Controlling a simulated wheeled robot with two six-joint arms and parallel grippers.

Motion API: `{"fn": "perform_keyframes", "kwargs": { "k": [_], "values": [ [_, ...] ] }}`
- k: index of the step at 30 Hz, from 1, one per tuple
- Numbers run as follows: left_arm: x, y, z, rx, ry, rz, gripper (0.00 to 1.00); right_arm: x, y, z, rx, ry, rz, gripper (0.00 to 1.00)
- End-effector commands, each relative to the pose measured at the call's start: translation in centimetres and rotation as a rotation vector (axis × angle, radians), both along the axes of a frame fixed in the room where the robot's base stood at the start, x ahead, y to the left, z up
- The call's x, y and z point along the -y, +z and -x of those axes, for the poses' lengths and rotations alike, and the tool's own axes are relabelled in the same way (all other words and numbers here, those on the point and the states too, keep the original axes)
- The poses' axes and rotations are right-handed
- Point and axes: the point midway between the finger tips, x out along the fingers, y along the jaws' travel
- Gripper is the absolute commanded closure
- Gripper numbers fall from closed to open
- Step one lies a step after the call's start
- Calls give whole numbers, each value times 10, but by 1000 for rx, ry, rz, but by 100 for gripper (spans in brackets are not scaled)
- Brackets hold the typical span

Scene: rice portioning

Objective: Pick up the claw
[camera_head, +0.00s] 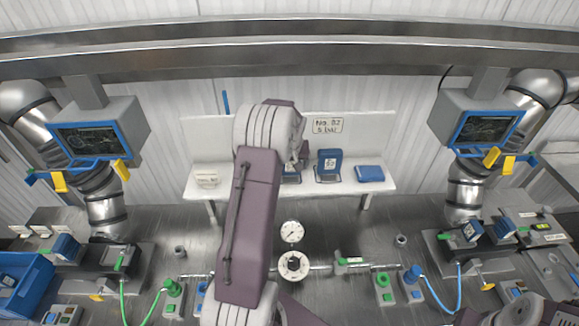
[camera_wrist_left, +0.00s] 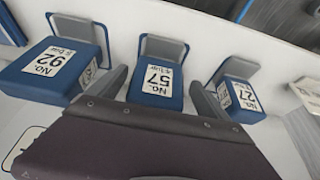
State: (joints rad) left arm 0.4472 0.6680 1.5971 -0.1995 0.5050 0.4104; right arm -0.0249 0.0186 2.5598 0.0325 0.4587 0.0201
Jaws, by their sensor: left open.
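Nothing in view is plainly marked as a claw. Blue blocks with number labels stand in grey holders in the left wrist view: No. 92 (camera_wrist_left: 62,70), No. 57 (camera_wrist_left: 155,84) and No. 27 (camera_wrist_left: 240,98). My left gripper (camera_wrist_left: 160,95) is open, with one dark finger on each side of the No. 57 block's near end. I cannot tell whether the fingers touch it. In the head view my left arm hides most of this gripper and part of the blocks. My right gripper does not show.
A white shelf (camera_head: 240,189) bears a blue block (camera_head: 330,160), a flat blue piece (camera_head: 370,174) and a white item (camera_head: 206,178). A sign (camera_head: 328,126) is on the back panel. Screens (camera_head: 98,139) (camera_head: 486,130) hang at both sides. Gauges (camera_head: 291,231) and valves stand below.

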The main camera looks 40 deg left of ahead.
Motion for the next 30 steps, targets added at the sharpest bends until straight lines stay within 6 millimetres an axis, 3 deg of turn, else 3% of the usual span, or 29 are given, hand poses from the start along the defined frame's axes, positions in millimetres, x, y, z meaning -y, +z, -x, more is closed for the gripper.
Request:
{"fn": "perform_keyframes", "kwargs": {
  "k": [8,15,18,26,30],
  "values": [
    [-1,-6,-2,1,0,0,11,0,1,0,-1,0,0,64],
    [-1,-5,-2,1,-1,0,78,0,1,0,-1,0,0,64],
    [-1,-5,-2,2,-1,-1,100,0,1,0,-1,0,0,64],
    [-2,0,-3,7,-1,-4,100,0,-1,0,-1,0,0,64],
    [-2,23,-4,11,-1,-6,100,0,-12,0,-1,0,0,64]
  ]
}}
